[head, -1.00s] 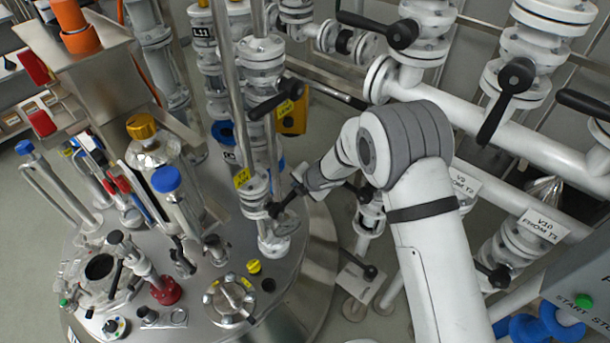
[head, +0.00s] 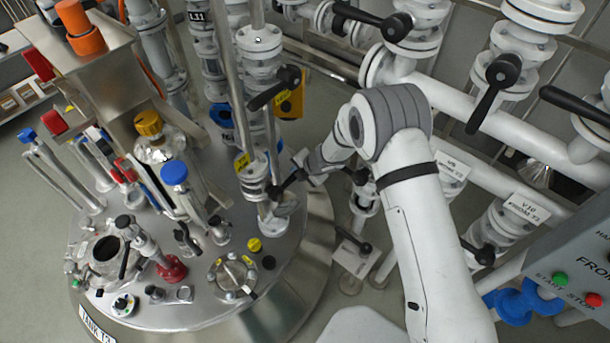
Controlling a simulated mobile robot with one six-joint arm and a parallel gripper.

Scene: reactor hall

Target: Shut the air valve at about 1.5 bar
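The valve with a small yellow tag (head: 242,161) sits low on a white flanged vertical pipe (head: 270,214) above the round steel vessel lid; the tag's writing is too small to read surely, so I cannot confirm it is the air valve. A black lever (head: 277,192) sticks out from it to the right. My gripper (head: 298,177) is at the outer end of this lever, small and dark. Whether its fingers are closed on the lever or only beside it, I cannot tell. No pressure reading is legible.
White pipes with black levers (head: 495,80) stand behind and right. A grey panel (head: 585,270) with START and STOP buttons is at the right edge.

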